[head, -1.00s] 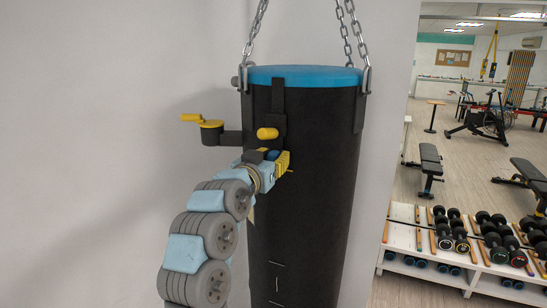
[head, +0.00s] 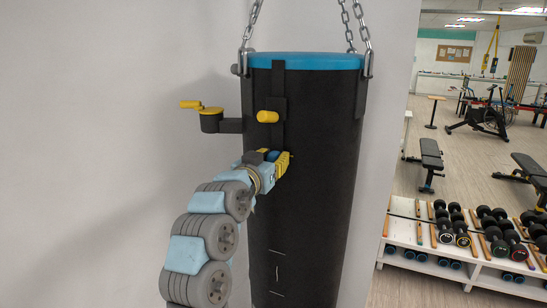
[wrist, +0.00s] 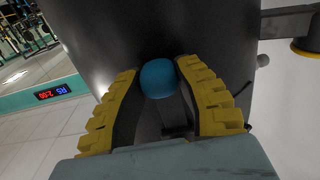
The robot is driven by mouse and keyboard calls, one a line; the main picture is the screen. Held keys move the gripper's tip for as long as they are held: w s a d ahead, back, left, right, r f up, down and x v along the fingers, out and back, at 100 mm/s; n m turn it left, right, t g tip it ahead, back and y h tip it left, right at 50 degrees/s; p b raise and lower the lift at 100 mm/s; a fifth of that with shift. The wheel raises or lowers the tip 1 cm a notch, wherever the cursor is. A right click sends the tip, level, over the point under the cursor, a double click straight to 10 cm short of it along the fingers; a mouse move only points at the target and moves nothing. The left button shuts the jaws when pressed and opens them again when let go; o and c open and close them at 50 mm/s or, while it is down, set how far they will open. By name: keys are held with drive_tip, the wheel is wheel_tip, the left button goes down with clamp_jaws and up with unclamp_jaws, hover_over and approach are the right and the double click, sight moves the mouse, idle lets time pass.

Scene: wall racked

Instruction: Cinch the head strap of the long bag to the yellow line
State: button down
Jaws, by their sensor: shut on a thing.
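The long black bag (head: 320,170) hangs by chains and has a blue top rim. Its head strap (head: 278,90) runs down the front from the rim through a buckle with a yellow knob (head: 267,116). My gripper (head: 284,162) is below that knob, close to the bag's front. In the wrist view, a round blue pull (wrist: 158,78) sits between its yellow ribbed fingers, and my gripper is shut on it. A dark strip, possibly strap, shows below the pull. I cannot make out a yellow line on the strap.
Low white marks (head: 277,275) are on the bag. A dumbbell rack (head: 420,245) and benches stand at the right, beyond the wall's edge.

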drive_tip(key=c, duration=0.7)
unclamp_jaws()
drive_tip(key=shift+r, duration=0.1)
drive_tip(key=shift+s+a, duration=0.25)
drive_tip(key=shift+s, duration=0.2)
drive_tip(key=v, duration=1.1)
drive_tip(key=shift+w, duration=0.1)
